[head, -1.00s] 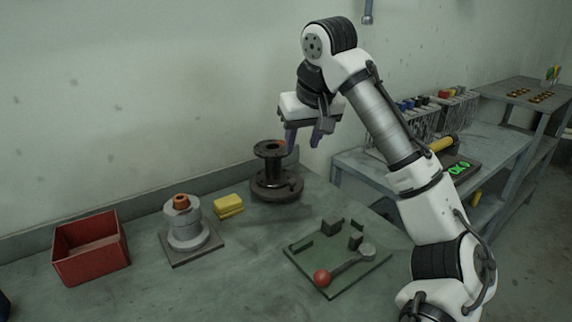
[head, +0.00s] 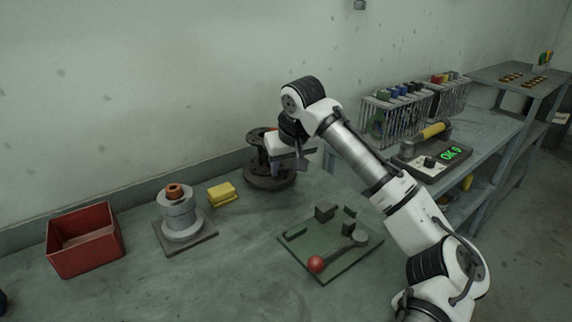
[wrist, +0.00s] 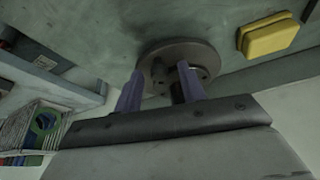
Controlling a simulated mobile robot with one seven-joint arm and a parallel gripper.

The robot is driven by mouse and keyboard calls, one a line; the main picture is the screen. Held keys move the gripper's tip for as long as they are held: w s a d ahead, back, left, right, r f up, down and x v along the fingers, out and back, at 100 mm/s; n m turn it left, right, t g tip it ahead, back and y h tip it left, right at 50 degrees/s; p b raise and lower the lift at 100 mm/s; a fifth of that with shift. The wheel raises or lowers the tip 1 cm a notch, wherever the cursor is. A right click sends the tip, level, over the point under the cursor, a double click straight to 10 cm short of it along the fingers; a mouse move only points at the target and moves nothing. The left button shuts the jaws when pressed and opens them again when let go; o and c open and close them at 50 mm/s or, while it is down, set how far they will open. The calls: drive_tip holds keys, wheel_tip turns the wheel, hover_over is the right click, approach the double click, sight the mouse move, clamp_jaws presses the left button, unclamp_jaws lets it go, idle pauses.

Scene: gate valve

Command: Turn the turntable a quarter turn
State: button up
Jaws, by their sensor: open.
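A dark round fixture, which looks like the turntable, stands at the back of the bench in the head view (head: 268,183). It has a wide disc base, a narrower column and an upper flange. In the wrist view its round disc (wrist: 185,50) shows beyond my fingertips. My gripper (wrist: 158,78) is open, its two purple fingers apart, with a dark upright part seen near the right finger. In the head view my gripper (head: 286,168) is low at the fixture's right side and hides part of it. I cannot tell whether the fingers touch it.
A yellow block (head: 222,194), a grey stepped cylinder (head: 181,220) and a red bin (head: 85,240) stand to the left. A green plate (head: 335,262) with a red-knobbed lever lies in front. A side bench (head: 480,150) holds racks. The wall is close behind.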

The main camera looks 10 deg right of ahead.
drive_tip(key=shift+f, duration=0.1)
clamp_jaws()
drive_tip(key=shift+w+d+n+p, duration=0.15)
drive_tip(key=shift+n+p, duration=0.15)
drive_tip(key=shift+p, duration=0.45)
